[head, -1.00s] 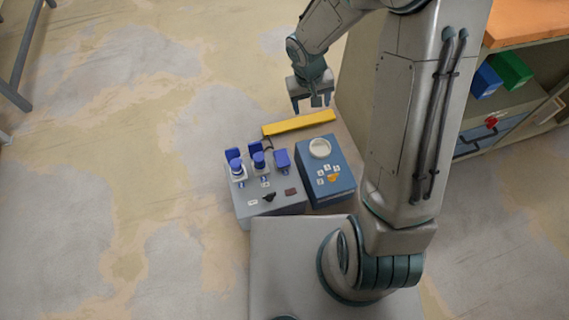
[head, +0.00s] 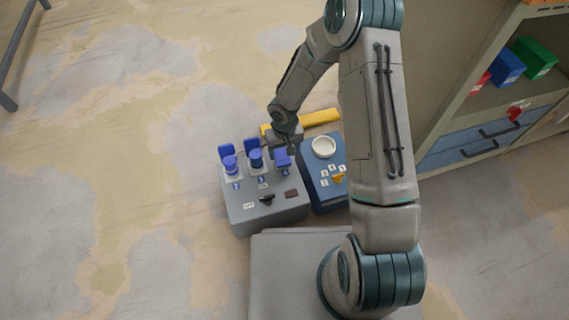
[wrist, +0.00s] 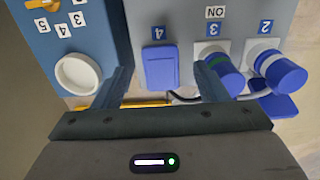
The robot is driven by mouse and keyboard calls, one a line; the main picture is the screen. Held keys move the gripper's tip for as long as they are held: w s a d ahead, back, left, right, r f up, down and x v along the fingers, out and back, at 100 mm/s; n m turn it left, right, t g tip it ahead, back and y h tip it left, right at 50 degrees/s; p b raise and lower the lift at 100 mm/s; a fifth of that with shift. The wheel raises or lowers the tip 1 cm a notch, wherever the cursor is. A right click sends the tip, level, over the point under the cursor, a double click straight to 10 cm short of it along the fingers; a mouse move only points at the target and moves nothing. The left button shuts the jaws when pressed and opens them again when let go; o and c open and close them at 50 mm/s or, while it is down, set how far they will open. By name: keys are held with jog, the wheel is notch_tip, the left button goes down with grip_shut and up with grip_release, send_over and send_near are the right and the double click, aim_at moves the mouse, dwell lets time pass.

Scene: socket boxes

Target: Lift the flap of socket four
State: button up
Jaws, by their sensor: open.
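The blue flap of socket four (wrist: 160,67) lies shut over its socket on the grey socket box (head: 240,213), beside an upside-down label 4 in the wrist view. In the head view the flap (head: 282,161) is partly covered by my gripper (head: 284,147). My gripper (wrist: 160,82) is open and empty, its two fingers apart on either side of the flap in the wrist view. I cannot tell whether a finger touches the flap. Blue plugs stand in socket three (wrist: 222,74) and socket two (wrist: 282,74); the flaps behind them are raised.
The right finger appears close to the socket three plug and its dark cable (wrist: 185,98). A blue box (head: 313,183) with a white round cap (head: 323,147) stands to the right. A yellow bar (head: 320,118) lies behind. A shelf unit (head: 450,120) stands at the right.

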aim_at(284, 164)
notch_tip(284, 164, down, 6)
jog(key=shift+f+b, duration=0.25)
jog(key=shift+b, duration=0.9)
